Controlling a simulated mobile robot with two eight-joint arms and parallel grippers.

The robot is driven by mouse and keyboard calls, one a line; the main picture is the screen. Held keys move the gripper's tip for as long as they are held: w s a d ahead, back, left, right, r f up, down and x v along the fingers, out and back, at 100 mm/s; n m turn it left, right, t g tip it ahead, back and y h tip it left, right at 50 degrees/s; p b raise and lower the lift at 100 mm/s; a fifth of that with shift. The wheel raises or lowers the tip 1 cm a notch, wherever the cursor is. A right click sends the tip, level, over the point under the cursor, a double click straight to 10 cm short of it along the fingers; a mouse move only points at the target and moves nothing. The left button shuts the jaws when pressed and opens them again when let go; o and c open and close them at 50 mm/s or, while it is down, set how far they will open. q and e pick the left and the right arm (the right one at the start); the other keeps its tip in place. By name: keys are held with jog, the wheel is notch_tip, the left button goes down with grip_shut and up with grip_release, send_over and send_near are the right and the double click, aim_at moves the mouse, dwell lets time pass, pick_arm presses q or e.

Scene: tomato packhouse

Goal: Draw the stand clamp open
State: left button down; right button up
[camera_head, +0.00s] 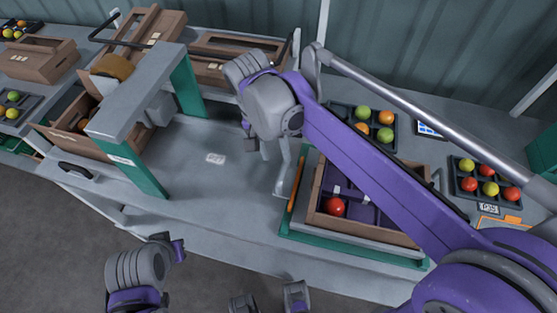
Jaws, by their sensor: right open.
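A green-framed stand (285,232) at the centre right holds a brown crate (402,238). A slim orange bar (297,186) runs along the stand's left side; I cannot tell whether it is the clamp. My right gripper (268,165) hangs over the bench just left of this bar, open and with nothing seen between its fingers. One pale grey finger is close to the bar; contact is unclear. Its wrist and arm hide the stand's far left corner. Parts of my left arm show at the lower left and bottom edge, and its jaw state is unclear.
The crate holds a red tomato (334,207) and purple pieces. A grey gantry with green legs (188,85) stands to the left. Tomato trays (484,192) and a small screen (431,128) lie at the right.

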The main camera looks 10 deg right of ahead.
pick_arm(q)
jog(key=shift+w+r, duration=0.1)
jog(key=shift+r, duration=0.15)
pick_arm(e)
jog(key=r, duration=0.3)
jog(key=a+r, duration=0.1)
jog(key=r, duration=0.1)
jog(key=shift+w+r, duration=0.1)
jog(key=shift+w, duration=0.15)
